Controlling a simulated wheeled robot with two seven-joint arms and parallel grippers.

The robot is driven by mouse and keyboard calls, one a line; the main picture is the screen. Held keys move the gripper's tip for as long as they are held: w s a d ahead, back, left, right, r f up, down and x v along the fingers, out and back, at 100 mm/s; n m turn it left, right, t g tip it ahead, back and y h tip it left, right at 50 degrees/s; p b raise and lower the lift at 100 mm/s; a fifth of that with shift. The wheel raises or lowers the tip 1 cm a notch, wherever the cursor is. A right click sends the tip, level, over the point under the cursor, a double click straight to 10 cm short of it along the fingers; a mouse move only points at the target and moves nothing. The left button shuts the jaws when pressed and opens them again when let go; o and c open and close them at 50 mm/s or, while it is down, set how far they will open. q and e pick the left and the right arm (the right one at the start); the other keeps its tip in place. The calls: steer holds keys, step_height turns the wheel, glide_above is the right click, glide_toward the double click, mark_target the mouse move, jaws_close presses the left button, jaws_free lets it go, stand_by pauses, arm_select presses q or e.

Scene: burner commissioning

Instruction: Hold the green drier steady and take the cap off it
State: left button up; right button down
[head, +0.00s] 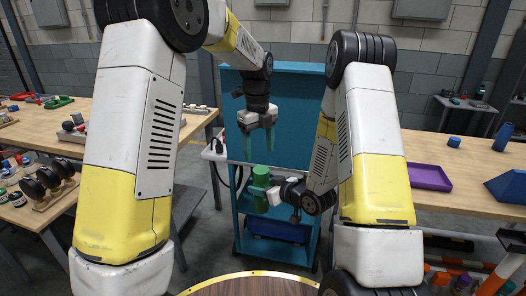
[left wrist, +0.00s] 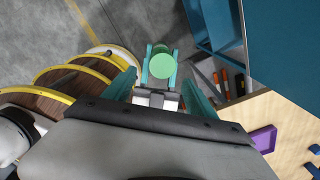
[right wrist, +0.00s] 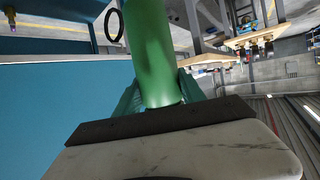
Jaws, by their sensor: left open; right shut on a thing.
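The green drier (head: 261,186) is an upright cylinder held in the air in front of the teal cart. My right gripper (head: 262,193) is shut around its side, and the right wrist view shows the green body (right wrist: 152,50) between the fingers. The drier's round light-green top, where the cap is, faces up in the left wrist view (left wrist: 162,67). I cannot make out a seam between cap and body. My left gripper (head: 258,158) is open above the drier, fingers pointing down. It is empty and apart from the top.
A teal cart (head: 288,110) with a tall back panel stands behind, a blue bin (head: 278,226) on its lower shelf. A round wooden top (head: 250,287) is at the front. Cluttered wooden benches are left and right, with a purple tray (head: 428,177) on the right one.

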mark_target(263, 169)
arm_select(q)
steer(key=shift+w+d+f+m, duration=0.3)
steer(key=shift+d+f+m, duration=0.25)
steer(key=shift+f+m, duration=0.2)
steer(key=shift+f, duration=4.05)
